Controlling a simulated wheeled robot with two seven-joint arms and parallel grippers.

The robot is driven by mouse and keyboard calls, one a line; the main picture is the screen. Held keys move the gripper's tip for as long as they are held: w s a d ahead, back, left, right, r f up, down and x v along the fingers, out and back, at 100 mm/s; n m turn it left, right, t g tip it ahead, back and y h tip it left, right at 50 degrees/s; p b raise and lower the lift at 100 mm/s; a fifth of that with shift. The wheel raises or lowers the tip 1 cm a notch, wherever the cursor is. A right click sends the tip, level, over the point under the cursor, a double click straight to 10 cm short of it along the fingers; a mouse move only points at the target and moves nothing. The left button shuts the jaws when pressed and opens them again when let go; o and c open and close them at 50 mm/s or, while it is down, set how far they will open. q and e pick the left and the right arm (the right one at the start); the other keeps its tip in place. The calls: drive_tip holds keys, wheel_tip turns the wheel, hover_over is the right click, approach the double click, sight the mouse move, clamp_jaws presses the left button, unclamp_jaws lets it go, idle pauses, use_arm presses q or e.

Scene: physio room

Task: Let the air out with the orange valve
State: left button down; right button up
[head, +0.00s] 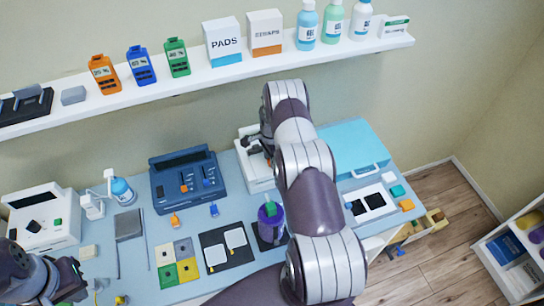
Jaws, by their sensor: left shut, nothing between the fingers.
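A small orange piece (175,219) sits on the blue table in front of the dark blue device (187,178); a similar small blue piece (213,210) is to its right. I cannot tell for sure whether the orange piece is the valve. Another small orange spot is at the white device (259,176) at the back, close to my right gripper (257,146). That gripper is over this device, small and partly hidden by my arm, so its opening is unclear. My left gripper (78,287) is at the bottom left corner, shut and empty, apart from the orange piece.
A white device (42,220) stands at the left, near a blue bottle (122,191). Colored squares (166,275), a black mat with white pads (228,247) and a purple bottle (270,219) occupy the front. A light blue case (345,148) is at the back right. A shelf (200,83) runs above.

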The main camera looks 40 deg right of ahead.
drive_tip(key=shift+w+r, duration=0.1)
drive_tip(key=shift+r, duration=0.1)
wheel_tip(320, 180, up, 7)
drive_tip(key=b, duration=0.3)
drive_tip(key=shift+f+b, duration=0.15)
drive_tip(key=shift+b, duration=0.25)
drive_tip(key=shift+r, duration=0.2)
